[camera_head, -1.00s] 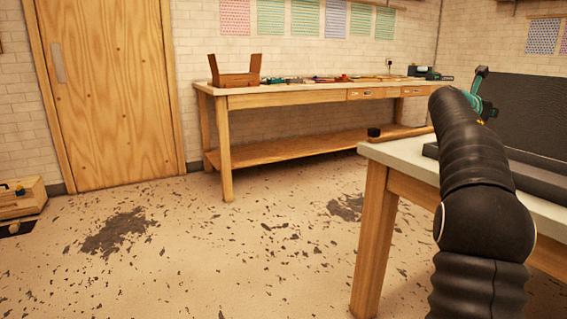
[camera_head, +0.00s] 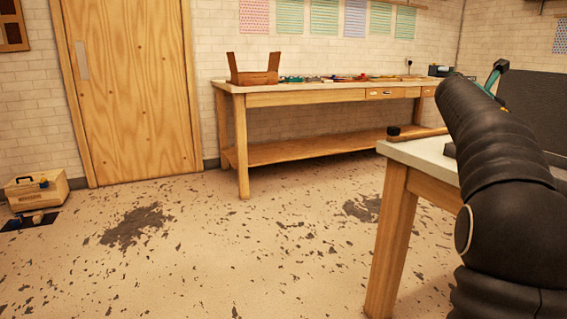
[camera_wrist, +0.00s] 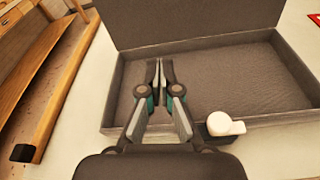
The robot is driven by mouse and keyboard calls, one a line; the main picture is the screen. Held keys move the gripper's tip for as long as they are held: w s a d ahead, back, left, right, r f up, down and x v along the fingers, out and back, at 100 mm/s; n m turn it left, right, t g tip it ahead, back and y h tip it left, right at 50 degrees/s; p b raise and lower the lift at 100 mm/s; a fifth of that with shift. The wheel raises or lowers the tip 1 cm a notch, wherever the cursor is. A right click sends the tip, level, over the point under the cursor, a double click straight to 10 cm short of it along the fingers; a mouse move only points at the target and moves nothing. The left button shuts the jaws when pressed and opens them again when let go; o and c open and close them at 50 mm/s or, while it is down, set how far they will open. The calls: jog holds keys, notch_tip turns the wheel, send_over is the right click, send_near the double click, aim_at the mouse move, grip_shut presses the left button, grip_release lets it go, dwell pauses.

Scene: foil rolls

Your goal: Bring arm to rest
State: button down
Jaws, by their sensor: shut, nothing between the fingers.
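My gripper (camera_wrist: 160,75) shows in the wrist view with its two fingers together and nothing between them. It is over a dark grey open box (camera_wrist: 235,82) with a raised lid, on a pale tabletop. In the head view my black arm fills the right side and hides most of the near table (camera_head: 425,160). A small teal part of my gripper shows behind the arm, but its fingertips are hidden there.
A white round-ended object (camera_wrist: 222,124) sits at the box's front edge. A long workbench (camera_head: 300,98) with an open wooden box (camera_head: 254,77) and tools stands at the back wall. A wooden toolbox (camera_head: 37,189) is on the floor at left. The floor between is clear.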

jog(key=s+a+f+m+y+p, duration=0.1)
jog(key=s+a+f+m+y, duration=0.35)
jog(key=s+a, duration=0.5)
jog(key=s+a+f+m+y+p, duration=0.1)
jog(key=s+a+f+m+y, duration=0.35)
jog(key=a, duration=0.85)
jog(key=s+a+f+m+y, duration=0.2)
jog(key=s+a+f+m, duration=0.4)
jog(key=s+a+f, duration=0.3)
jog(key=s+a+f+m+g+y+p, duration=0.1)
jog(key=s+a+f+m+y, duration=0.2)
jog(key=s+a+f+m, duration=0.3)
jog(key=s+a+f, duration=0.3)
jog(key=s, duration=0.4)
jog(key=shift+s+f, duration=0.3)
jog(key=shift+s, duration=0.05)
